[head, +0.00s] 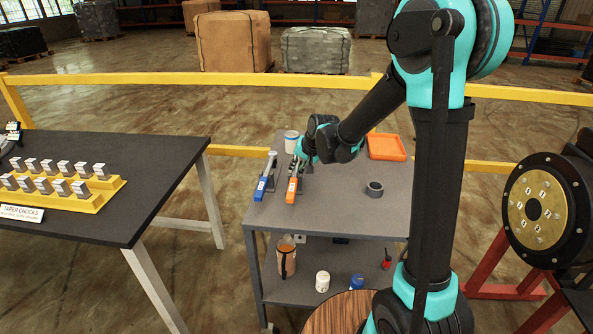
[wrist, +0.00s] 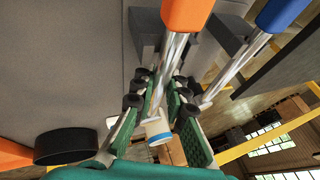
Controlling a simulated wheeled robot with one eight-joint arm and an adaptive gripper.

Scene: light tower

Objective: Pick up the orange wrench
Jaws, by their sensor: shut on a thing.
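The orange wrench (head: 291,190) is on the grey cart top, its orange handle toward me. In the wrist view its orange handle (wrist: 187,14) is at the top and its metal shaft runs down between green finger pads. My gripper (head: 299,164) is at the wrench's far end, shut on its metal part; in the wrist view my gripper (wrist: 166,95) shows around the shaft. The wrench's far end is partly hidden by the fingers. I cannot tell whether the wrench is clear of its grey support (wrist: 147,38).
A blue wrench (head: 261,188) lies close on the left. A white container (head: 291,142) stands behind, an orange tray (head: 387,147) at back right, and a dark ring (head: 375,188) at right. The cart's front right is clear. A yellow rail (head: 240,79) runs behind.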

